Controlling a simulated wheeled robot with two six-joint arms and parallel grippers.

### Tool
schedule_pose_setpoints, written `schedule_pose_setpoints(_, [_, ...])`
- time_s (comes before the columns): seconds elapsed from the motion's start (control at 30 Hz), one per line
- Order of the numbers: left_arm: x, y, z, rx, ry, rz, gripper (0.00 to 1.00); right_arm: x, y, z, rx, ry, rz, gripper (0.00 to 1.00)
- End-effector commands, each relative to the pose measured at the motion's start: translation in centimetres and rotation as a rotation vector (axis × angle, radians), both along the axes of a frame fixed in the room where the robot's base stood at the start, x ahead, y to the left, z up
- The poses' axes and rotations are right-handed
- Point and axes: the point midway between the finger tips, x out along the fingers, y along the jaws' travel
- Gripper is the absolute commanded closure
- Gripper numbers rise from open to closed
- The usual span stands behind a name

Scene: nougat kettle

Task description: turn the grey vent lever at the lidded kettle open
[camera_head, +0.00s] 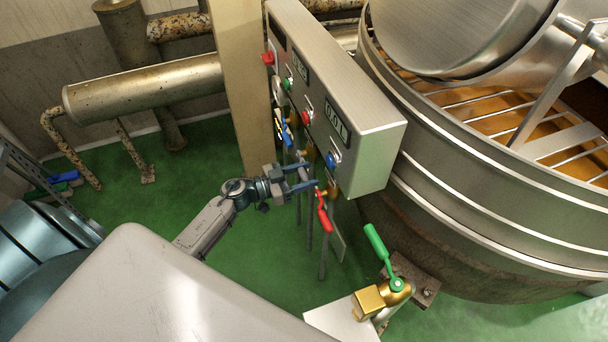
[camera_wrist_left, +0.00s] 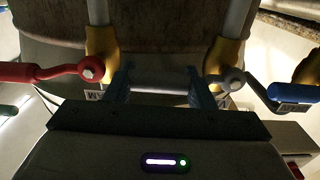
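My left gripper (camera_head: 309,175) is at the lower edge of the steel control box (camera_head: 340,105), beside the row of valves. Its fingers are apart, also in the left wrist view (camera_wrist_left: 161,78). The left wrist view shows a red lever (camera_wrist_left: 45,71) left of the fingers and a blue lever (camera_wrist_left: 290,93) on a grey arm to the right, each at a yellow valve. My right gripper is out of view.
A red lever (camera_head: 323,215) hangs just below the gripper, and a blue lever (camera_head: 284,133) is above it. A green lever (camera_head: 376,245) sits on a brass valve nearer me. A beige post (camera_head: 240,80) stands behind.

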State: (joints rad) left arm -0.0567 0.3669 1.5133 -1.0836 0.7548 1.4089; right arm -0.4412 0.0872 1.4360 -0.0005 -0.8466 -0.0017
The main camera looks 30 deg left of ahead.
Motion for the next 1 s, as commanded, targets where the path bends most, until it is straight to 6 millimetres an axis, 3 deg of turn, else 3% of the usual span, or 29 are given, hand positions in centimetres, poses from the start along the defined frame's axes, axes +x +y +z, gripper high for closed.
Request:
schedule_pose_setpoints(0.47, [0.0, 0.0, -0.9, 0.071, -0.063, -0.001, 0.92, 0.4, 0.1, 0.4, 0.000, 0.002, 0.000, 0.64])
schedule_pose_setpoints(0.77, [0.2, 0.3, -3.0, 0.252, -0.223, -0.002, 0.92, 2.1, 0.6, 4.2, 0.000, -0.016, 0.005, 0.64])
schedule_pose_setpoints(1.0, [0.7, 0.9, -4.8, 0.423, -0.375, -0.001, 0.92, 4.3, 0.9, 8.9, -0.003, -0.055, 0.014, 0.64])
